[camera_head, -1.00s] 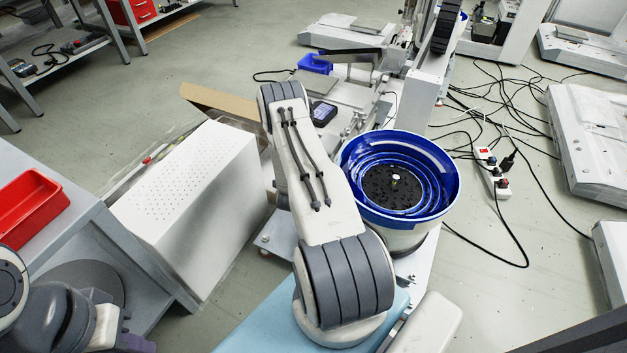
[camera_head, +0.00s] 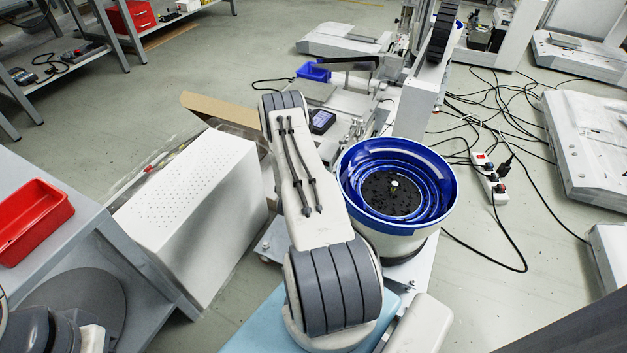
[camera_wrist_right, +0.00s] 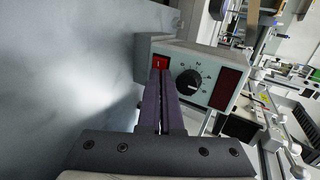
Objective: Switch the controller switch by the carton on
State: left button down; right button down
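In the right wrist view a light grey controller (camera_wrist_right: 215,65) has a red switch (camera_wrist_right: 160,62) with a small white mark, a black knob (camera_wrist_right: 189,80) and a dark red display (camera_wrist_right: 226,88). My right gripper (camera_wrist_right: 161,76) has its purple fingers together with nothing between them. The fingertips are at the lower edge of the switch; I cannot tell whether they touch it, nor its on or off position. In the head view my right arm hides the controller and gripper. The open carton (camera_head: 215,108) shows behind a white perforated box (camera_head: 190,205). My left gripper is out of view.
A blue bowl feeder (camera_head: 398,185) stands right of my right arm. A table with a red tray (camera_head: 32,218) is at the left. A power strip (camera_head: 489,180) and loose cables lie on the floor at right. A grey surface (camera_wrist_right: 65,70) is close left of the fingers.

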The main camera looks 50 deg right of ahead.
jog(key=shift+s, duration=0.35)
jog(key=shift+w, duration=0.15)
jog(key=shift+a, duration=0.1)
jog(key=shift+a, duration=0.25)
jog(key=s+f+p+v, duration=0.1)
jog(key=p+v, duration=0.6)
jog(key=v, duration=0.6)
jog(key=shift+a+f+p, duration=0.3)
jog(key=shift+p, duration=0.05)
